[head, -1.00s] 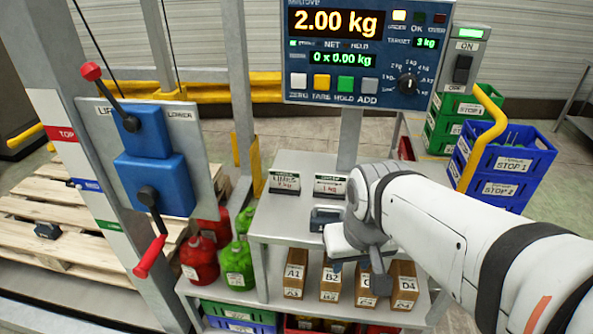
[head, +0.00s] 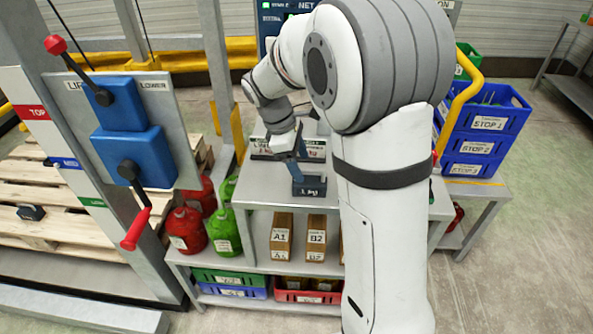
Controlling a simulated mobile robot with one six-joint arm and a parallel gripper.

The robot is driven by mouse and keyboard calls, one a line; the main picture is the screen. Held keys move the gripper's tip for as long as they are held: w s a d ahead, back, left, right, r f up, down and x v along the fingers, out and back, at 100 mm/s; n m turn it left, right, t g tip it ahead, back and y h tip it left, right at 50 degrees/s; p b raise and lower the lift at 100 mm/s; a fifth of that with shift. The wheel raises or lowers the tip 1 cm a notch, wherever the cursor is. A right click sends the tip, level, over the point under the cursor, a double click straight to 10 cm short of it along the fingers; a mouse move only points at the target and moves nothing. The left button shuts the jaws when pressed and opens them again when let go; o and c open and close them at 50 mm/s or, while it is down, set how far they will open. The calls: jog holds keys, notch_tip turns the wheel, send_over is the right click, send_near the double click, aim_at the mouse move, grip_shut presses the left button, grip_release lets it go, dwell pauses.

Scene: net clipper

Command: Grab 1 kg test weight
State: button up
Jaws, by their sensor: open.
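The 1 kg test weight (head: 311,187) is a small dark block with a pale "1 kg" label on its front. It sits upright on the grey bench top (head: 255,190), near the front edge. My gripper (head: 296,170) is open and points down at the weight's upper left part. The fingers overlap the weight in the picture; I cannot tell whether they straddle its handle or touch it. A similar dark weight (head: 31,212) lies on the wooden pallet at the left.
My arm covers the bench's right part and most of the scale display. Label plates (head: 315,149) stand behind the weight. Red (head: 186,231) and green (head: 223,232) jugs are on the lower shelf. Blue crates (head: 483,125) are right.

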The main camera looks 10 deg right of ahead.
aim_at(308, 178)
jog(key=shift+w+a+f+n, duration=0.25)
jog(key=shift+w+f+n, duration=0.3)
jog(key=shift+w, duration=0.25)
jog(key=shift+d+f+h, duration=0.15)
jog(key=shift+f+h, duration=0.15)
jog(key=shift+f, duration=0.1)
jog(key=x, duration=0.7)
jog(key=shift+s+d+r, duration=0.15)
jog(key=shift+s+d, duration=0.05)
jog(key=shift+s, duration=0.05)
jog(key=shift+c, duration=0.2)
grip_shut()
jog(key=shift+r, duration=0.1)
